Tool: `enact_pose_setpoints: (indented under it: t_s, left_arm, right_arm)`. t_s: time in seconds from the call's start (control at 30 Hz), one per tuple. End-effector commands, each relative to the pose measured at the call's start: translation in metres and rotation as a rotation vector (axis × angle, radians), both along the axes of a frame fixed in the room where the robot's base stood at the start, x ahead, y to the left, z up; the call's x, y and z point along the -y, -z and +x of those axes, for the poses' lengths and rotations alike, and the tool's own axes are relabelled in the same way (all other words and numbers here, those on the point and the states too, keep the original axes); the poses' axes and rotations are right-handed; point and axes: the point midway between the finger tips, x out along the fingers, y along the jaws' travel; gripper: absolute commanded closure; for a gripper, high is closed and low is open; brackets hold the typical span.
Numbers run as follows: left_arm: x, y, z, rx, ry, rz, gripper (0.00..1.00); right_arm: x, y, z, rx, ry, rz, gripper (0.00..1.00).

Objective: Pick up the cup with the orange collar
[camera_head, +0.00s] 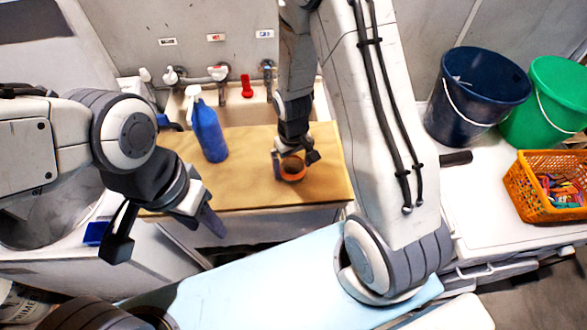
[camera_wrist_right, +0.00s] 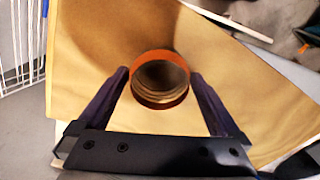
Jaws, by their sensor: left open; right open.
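The cup with the orange collar (camera_head: 292,169) stands upright on the wooden board (camera_head: 250,190), near its front right part. In the right wrist view the cup (camera_wrist_right: 160,80) is seen from above, its orange collar around a dark ringed inside. My right gripper (camera_head: 296,160) is open at the cup. In the right wrist view, its two fingers (camera_wrist_right: 158,80) lie on either side of the cup, with a small gap showing on each side. My left gripper (camera_head: 165,228) is open and empty, in the air in front of the board's left end.
A blue spray bottle (camera_head: 208,130) stands on the board left of the cup. Taps and a red item (camera_head: 247,86) are behind, at the sink. Dark blue (camera_head: 470,95) and green (camera_head: 545,100) buckets and an orange basket (camera_head: 535,200) stand at the right.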

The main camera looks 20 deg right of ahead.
Motion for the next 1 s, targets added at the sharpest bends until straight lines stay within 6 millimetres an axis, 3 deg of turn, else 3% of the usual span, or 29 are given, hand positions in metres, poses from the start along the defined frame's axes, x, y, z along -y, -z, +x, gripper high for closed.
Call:
enact_pose_setpoints:
  t_s: [0.23, 0.27, 0.43, 0.47, 0.77, 1.0]
  left_arm:
    - [0.000, 0.000, 0.000, 0.000, 0.000, 0.000, 0.50]
    - [0.000, 0.000, 0.000, 0.000, 0.000, 0.000, 0.50]
    - [0.000, 0.000, 0.000, 0.000, 0.000, 0.000, 0.50]
    - [0.000, 0.000, 0.000, 0.000, 0.000, 0.000, 0.50]
    - [0.000, 0.000, 0.000, 0.000, 0.000, 0.000, 0.50]
    - [0.000, 0.006, 0.000, 0.000, 0.000, 0.000, 0.50]
  right_arm:
    - [0.000, 0.003, 0.000, 0.001, 0.000, 0.000, 0.00]
    - [0.000, 0.003, 0.000, 0.001, 0.000, 0.000, 0.04]
    - [0.000, 0.002, 0.000, 0.001, 0.000, 0.000, 0.69]
    - [0.000, 0.002, 0.000, 0.000, 0.000, 0.000, 0.72]
    - [0.000, 0.001, 0.001, 0.002, 0.000, 0.000, 0.72]
    - [0.000, -0.016, 0.002, 0.006, 0.000, 0.000, 0.72]
